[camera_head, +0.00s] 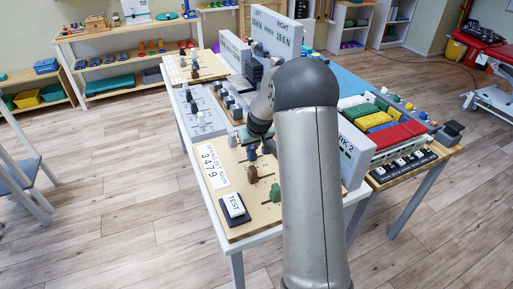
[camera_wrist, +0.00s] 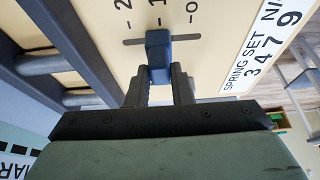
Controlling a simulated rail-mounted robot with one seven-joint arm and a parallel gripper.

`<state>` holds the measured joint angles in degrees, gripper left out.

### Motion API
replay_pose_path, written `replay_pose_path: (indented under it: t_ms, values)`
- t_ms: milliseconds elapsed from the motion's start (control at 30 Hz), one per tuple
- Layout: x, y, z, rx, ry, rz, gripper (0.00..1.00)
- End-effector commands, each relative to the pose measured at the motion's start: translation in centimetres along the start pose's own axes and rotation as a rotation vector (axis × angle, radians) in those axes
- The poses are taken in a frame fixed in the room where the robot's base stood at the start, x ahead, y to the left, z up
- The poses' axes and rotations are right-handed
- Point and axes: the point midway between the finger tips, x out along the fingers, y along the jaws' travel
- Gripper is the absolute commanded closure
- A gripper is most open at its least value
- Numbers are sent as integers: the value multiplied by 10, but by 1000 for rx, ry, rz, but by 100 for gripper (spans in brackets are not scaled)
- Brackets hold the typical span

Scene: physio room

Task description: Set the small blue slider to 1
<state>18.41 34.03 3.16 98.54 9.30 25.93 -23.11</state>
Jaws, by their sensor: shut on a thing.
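The small blue slider (camera_wrist: 158,47) is in the middle of the wrist view. It sits about midway along a short dark slot in a cream panel (camera_wrist: 90,25). Marks 2, 1 and 0 run from left to right above the slot, and the slider is about in line with the 1 mark (camera_wrist: 156,20). My gripper (camera_wrist: 160,74) is shut on the slider, with one finger on each side. In the head view my gripper (camera_head: 262,147) is low over the panel, partly covered by my arm.
A label reading 3479 (camera_head: 213,165) and a TEST button (camera_head: 235,206) are on the panel. An upright white board (camera_head: 352,152) and coloured blocks (camera_head: 379,121) stand to the right.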

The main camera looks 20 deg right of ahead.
Motion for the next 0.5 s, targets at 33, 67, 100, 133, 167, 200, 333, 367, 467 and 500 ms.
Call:
replay_pose_path:
  t_ms: [33,67,100,133,167,200,333,367,467,500]
  values:
    - [0,0,1,3,-2,-1,100]
    - [0,0,1,3,-2,-1,100]
    - [0,0,1,3,-2,-1,100]
    - [0,0,1,3,-2,-1,100]
    - [0,0,1,3,-3,-1,72]
    - [0,0,1,3,-2,0,61]
    - [0,0,1,3,-2,0,58]
    - [0,0,1,3,-2,0,58]
    - [0,0,1,3,-2,0,58]
    - [-1,0,1,3,-1,0,58]
